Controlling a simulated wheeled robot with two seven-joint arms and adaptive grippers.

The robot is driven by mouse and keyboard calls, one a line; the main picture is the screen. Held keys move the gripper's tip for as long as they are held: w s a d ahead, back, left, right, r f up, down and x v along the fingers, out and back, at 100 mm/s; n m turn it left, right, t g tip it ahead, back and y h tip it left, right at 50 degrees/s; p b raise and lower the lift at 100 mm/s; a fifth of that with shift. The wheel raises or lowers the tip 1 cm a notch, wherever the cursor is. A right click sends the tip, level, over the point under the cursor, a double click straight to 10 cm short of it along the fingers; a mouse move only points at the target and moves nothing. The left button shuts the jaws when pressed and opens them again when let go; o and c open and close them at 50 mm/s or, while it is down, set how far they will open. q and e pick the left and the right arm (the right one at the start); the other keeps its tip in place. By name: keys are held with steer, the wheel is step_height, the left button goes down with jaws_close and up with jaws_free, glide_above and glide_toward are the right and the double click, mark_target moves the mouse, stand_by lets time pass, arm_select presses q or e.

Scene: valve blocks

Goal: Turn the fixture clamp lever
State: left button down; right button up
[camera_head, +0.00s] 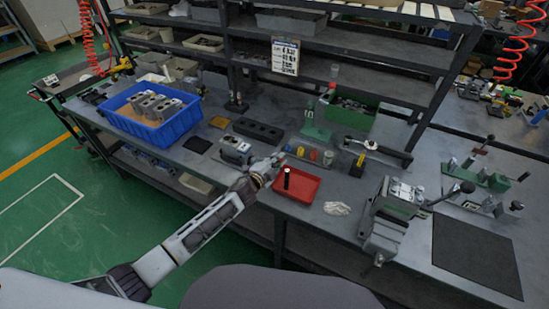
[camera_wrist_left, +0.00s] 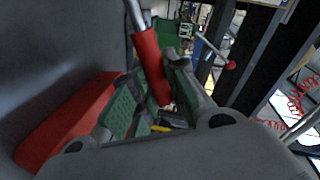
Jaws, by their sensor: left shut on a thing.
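The fixture clamp lever shows in the left wrist view as a red grip (camera_wrist_left: 150,65) on a metal rod. It stands tilted between the green-padded fingers of my left gripper (camera_wrist_left: 150,105), which is shut on it. The lever itself is hidden or too small to tell there. My right gripper is not in view.
A red tray (camera_head: 309,187) with a black upright cylinder (camera_head: 287,178) lies close in front of the gripper. A blue crate (camera_head: 181,126) of grey blocks stands left. A green press (camera_head: 316,128) is behind, a vise (camera_head: 385,225) at right. A white cloth (camera_head: 337,208) lies between.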

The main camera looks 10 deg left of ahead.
arm_select(q)
steer(key=shift+s+d+f+m, duration=0.1)
steer(key=shift+d+f+m, duration=0.1)
steer(key=shift+f+m, duration=0.3)
steer(key=c, duration=1.4)
jaws_free()
steer(key=shift+v, duration=5.95)
steer(key=shift+s+d, duration=0.1)
steer(key=shift+d, duration=0.05)
steer(key=shift+r+y, duration=0.1)
steer(key=shift+y, duration=0.2)
